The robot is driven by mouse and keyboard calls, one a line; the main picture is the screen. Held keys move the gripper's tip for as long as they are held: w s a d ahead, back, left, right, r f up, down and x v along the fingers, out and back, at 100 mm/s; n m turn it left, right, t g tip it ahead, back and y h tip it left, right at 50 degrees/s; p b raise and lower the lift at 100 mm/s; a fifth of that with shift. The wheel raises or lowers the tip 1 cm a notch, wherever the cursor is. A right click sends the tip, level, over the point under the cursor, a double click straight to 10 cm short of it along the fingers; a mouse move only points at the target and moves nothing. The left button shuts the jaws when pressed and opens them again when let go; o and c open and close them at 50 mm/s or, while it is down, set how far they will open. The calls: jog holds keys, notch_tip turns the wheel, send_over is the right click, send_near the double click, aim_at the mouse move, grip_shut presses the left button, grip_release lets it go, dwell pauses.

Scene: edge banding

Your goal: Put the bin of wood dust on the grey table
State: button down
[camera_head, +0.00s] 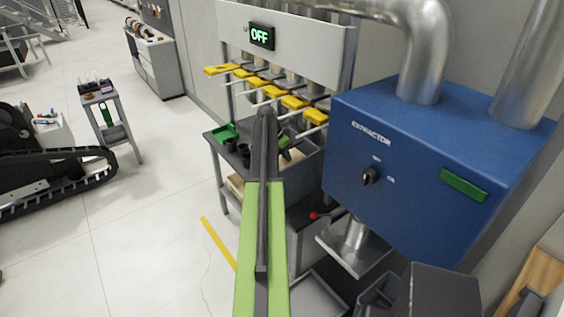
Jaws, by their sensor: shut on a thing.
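A grey bin (312,162) with tan wood dust in it is partly hidden behind my arm. My gripper (288,150), green and dark, is at the bin's near upper side and shut on it. The contact itself is small and partly covered by my arm. I cannot tell whether the bin touches the tabletop. A green tray (228,133) and dark cups (243,150) are on the table's left part.
The blue extractor (400,150) stands close on the right, with a metal outlet (352,245) beneath it. Dark containers (378,297) are low at the front. A small cart (110,118) is at left; the floor between is open.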

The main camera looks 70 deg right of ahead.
aim_at(285, 167)
notch_tip(285, 167, down, 7)
jog(key=b, duration=0.7)
jog(key=shift+r, duration=0.1)
dwell(0.5)
jog(key=c, duration=1.3)
grip_release()
jog(key=shift+a, duration=0.1)
jog(key=shift+c, duration=0.2)
jog(key=p+v, duration=1.6)
jog(key=v, duration=0.1)
jog(key=shift+a+r, duration=0.15)
